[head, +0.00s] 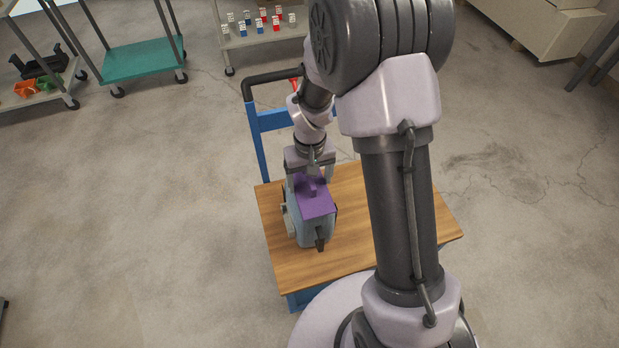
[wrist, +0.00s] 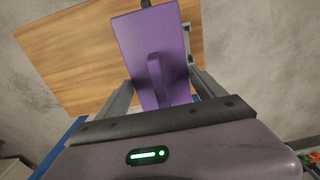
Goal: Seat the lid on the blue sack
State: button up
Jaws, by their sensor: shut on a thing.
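The purple lid (head: 316,203), a flat plate with an upright handle, lies over the top of the grey-blue sack (head: 309,232). The sack stands on the wooden top of a blue cart. My gripper (head: 312,181) comes from behind and above and is shut on the lid. In the wrist view the lid (wrist: 146,36) extends away between the two fingers of my gripper (wrist: 162,88), with its handle in the middle. The lid hides most of the sack there. I cannot tell whether the lid touches the sack all round.
The cart's wooden top (head: 351,243) has bare space right of the sack. Its blue push handle (head: 272,121) rises behind. Open concrete floor lies left.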

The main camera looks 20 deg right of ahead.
jog(key=shift+f, duration=0.25)
jog(key=o, duration=1.3)
jog(key=shift+o, duration=0.2)
notch_tip(320, 180, up, 18)
jog(key=p, duration=0.7)
jog(key=s+a+r+m+t+y, duration=0.1)
jog(key=s+a+r+m+t, duration=0.1)
jog(key=s+r, duration=0.5)
jog(key=s+a+r+m+t+y+b, duration=0.1)
jog(key=s+a+r+m+t, duration=0.1)
jog(key=s+r, duration=0.6)
jog(key=s+t, duration=0.1)
jog(key=s, duration=0.2)
jog(key=shift+s+t, duration=0.3)
jog(key=shift+t, duration=0.1)
